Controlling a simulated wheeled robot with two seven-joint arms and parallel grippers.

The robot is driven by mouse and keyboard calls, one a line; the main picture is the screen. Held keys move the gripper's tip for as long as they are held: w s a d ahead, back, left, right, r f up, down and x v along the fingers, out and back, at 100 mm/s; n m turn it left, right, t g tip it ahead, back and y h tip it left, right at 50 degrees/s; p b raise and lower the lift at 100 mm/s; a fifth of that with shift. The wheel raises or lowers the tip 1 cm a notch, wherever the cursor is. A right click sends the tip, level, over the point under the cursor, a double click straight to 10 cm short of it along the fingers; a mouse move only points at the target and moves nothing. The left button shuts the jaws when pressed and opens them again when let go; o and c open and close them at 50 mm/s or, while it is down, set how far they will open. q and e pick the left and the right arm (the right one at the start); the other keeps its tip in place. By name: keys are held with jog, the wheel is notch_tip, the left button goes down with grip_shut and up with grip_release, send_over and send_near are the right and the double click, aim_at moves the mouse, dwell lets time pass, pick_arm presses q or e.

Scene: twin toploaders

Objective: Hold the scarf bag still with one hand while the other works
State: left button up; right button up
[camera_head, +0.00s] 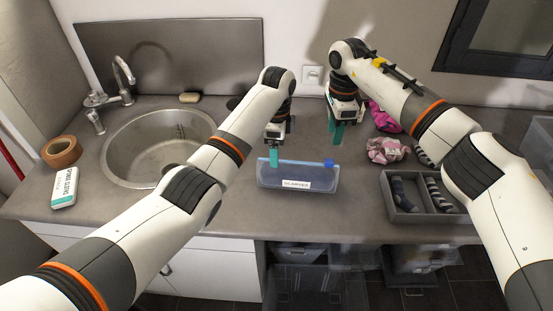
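The scarf bag (297,184) is a translucent blue pouch with a white label, standing on the counter near its front edge. A blue tab (329,163) sits at the right end of its top edge. My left gripper (274,158) points down at the bag's upper left, its teal fingertips at the top edge; I cannot tell whether they grip it. My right gripper (337,133) points down behind and above the bag's right end, apart from the tab. Its teal fingers look close together, with nothing visible between them. The bag's contents are not clear.
A pink scrunchie (388,151) and a magenta cloth (383,117) lie to the right. The sink (150,150), brown tape roll (61,152) and a white labelled box (64,188) are left. Counter between bag and tray is clear.

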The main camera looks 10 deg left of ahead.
aim_at(277, 172)
pick_arm(q)
notch_tip(277, 172, down, 11)
jog(key=shift+r, duration=0.1)
dwell(0.3)
jog(key=shift+c, duration=0.3)
